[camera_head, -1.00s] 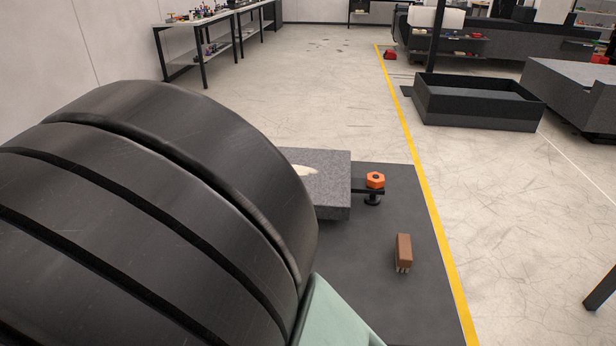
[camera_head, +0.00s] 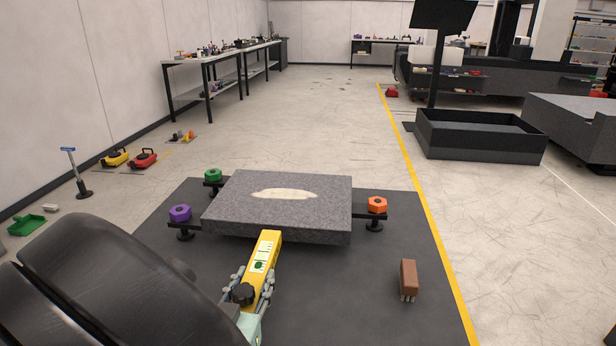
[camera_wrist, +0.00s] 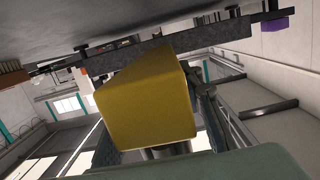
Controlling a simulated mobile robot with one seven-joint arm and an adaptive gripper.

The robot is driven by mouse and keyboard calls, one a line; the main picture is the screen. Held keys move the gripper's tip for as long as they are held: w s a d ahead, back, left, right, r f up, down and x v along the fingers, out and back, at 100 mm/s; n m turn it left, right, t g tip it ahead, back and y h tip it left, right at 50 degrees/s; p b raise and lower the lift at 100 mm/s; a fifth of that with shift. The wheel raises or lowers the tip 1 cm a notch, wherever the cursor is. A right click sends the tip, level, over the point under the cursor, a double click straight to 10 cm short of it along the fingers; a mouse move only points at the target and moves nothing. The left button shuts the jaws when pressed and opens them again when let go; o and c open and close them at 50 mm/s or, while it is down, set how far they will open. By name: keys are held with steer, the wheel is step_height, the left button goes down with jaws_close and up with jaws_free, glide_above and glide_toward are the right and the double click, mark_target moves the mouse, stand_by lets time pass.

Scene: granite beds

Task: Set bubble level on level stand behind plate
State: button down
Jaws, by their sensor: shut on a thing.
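A yellow bubble level (camera_head: 264,258) with a pale label and a dark round knob is held in my gripper (camera_head: 251,287), which is shut on it. The level points forward, and its far end is by the front edge of the grey granite plate (camera_head: 325,200). In the head view I cannot tell whether they touch. In the wrist view the yellow end of the level (camera_wrist: 150,105) fills the middle, with the plate (camera_wrist: 185,42) beyond it. I cannot make out a level stand clearly behind the plate.
The plate has purple (camera_head: 180,213), green (camera_head: 213,175) and orange (camera_head: 377,204) knobs around it. A brown brush (camera_head: 408,278) stands on the dark mat (camera_head: 350,300) at right. A post with a blue top (camera_head: 68,150) stands at left. Floor behind the plate is mostly clear.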

steer(key=w+f, duration=0.1)
steer(key=w+f+b, duration=0.1)
steer(key=shift+w+a+f, duration=0.1)
steer(key=shift+a+f, duration=0.1)
steer(key=shift+f, duration=0.1)
steer(key=f+b, duration=0.1)
steer(key=f, duration=0.2)
steer(key=shift+w+f+b, duration=0.2)
steer(key=shift+f+b, duration=0.1)
steer(key=shift+b, duration=0.1)
steer(key=shift+r, duration=0.1)
steer(key=c, duration=1.3)
jaws_free()
